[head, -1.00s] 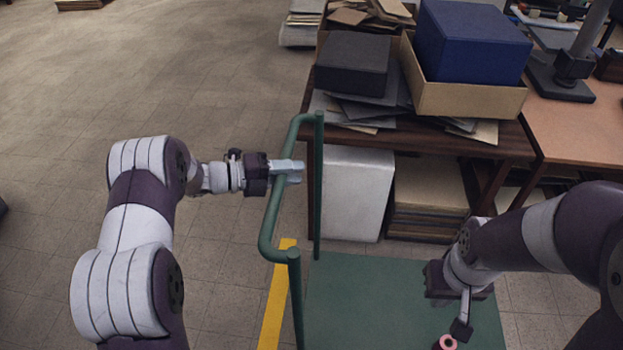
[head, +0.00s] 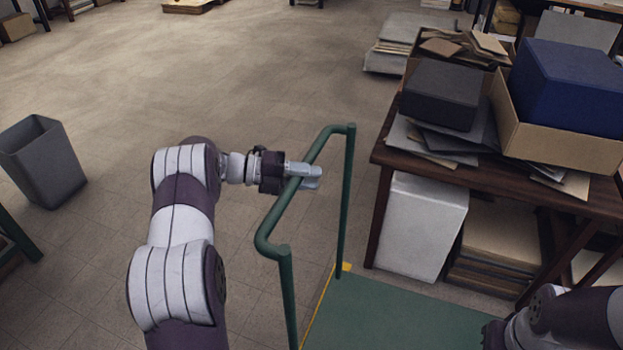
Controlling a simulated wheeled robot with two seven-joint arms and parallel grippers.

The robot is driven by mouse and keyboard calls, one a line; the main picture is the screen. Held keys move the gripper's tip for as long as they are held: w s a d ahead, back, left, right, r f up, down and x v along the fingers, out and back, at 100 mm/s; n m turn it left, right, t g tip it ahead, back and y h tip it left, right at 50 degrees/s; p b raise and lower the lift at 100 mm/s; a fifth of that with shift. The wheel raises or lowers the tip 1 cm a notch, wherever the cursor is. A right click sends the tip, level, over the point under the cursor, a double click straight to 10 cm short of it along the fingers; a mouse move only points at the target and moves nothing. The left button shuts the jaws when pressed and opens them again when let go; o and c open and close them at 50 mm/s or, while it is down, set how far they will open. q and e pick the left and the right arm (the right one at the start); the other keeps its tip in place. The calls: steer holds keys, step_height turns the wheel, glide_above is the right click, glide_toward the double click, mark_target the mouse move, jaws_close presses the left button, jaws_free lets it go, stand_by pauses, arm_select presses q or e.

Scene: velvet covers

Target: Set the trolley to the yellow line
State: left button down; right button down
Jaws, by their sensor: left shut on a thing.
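The green trolley has a flat deck (head: 400,318) at the bottom of the view and an upright tubular handle (head: 272,222) at its left end. My left gripper (head: 306,175) is shut on the handle's top bar, near its middle. The yellow line (head: 323,303) on the floor shows only as a thin strip along the deck's left edge, with a small bit by the far handle post. The deck hides whatever lies under it. My right arm enters at the lower right, and its gripper is out of view.
A dark wooden table (head: 480,178) with boxes and sheets stands close behind and right of the trolley. A white box (head: 422,225) and stacked boards (head: 495,245) sit under it. A grey bin (head: 42,160) stands at the far left. The floor left of the handle is clear.

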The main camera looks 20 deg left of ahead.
arm_select(q)
steer(key=c, duration=0.9)
jaws_free()
steer(key=shift+a, duration=0.15)
steer(key=v, duration=1.2)
steer(key=shift+s+a+r+b, duration=0.1)
steer(key=shift+a+b, duration=0.1)
steer(key=shift+b, duration=0.15)
